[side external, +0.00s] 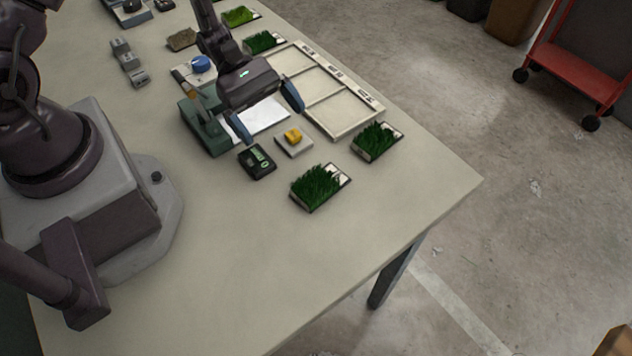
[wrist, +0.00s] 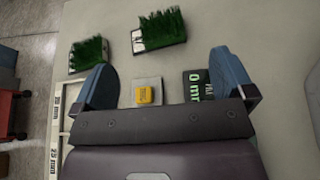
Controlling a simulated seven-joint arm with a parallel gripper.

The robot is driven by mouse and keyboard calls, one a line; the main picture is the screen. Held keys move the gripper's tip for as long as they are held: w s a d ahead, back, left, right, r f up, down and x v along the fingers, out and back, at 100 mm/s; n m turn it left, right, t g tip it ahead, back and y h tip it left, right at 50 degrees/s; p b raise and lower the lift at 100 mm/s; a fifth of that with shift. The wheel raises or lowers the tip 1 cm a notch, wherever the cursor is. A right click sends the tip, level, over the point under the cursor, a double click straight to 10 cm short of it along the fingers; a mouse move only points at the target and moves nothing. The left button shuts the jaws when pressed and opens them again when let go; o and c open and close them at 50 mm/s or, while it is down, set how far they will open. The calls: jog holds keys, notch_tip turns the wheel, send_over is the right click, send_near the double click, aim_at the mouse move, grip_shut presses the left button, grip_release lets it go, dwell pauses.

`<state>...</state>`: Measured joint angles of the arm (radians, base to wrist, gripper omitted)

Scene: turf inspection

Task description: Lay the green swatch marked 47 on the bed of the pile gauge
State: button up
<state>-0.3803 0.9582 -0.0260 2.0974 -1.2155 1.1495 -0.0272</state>
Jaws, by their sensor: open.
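Two dark green swatches lie on the near right of the table in the side view, one nearer the front (side external: 317,188) and one beside the tray (side external: 375,141). Both show in the wrist view, at the top middle (wrist: 162,28) and upper left (wrist: 88,54). Two more green swatches lie at the back, one dark (side external: 263,41) and one lighter (side external: 240,15). I cannot read the number 47 on any. What looks like the pile gauge has a green stand (side external: 205,132) and a white bed (side external: 264,113). My gripper (side external: 266,115) is open and empty above the bed.
A sectioned cream tray (side external: 343,126) lies beyond the gauge. A yellow block on a pale plate (side external: 294,144) and a black display unit (side external: 257,161) sit in front of it. Grey blocks (side external: 129,62) stand at the back left. The front table is clear.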

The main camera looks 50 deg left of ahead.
notch_tip(320, 180, down, 2)
jog(key=shift+d+n+t+h, duration=0.1)
jog(key=shift+n+t+h, duration=0.25)
jog(key=shift+n, duration=0.35)
send_near(321, 187)
jog(key=x, duration=0.3)
jog(key=shift+w+d+f, duration=0.1)
jog(key=shift+d+f, duration=0.15)
jog(key=shift+f, duration=0.15)
jog(key=shift+x, duration=2.75)
jog(key=shift+d+r, duration=0.1)
jog(key=shift+r, duration=0.15)
jog(key=shift+c, duration=0.2)
jog(key=c, duration=0.9)
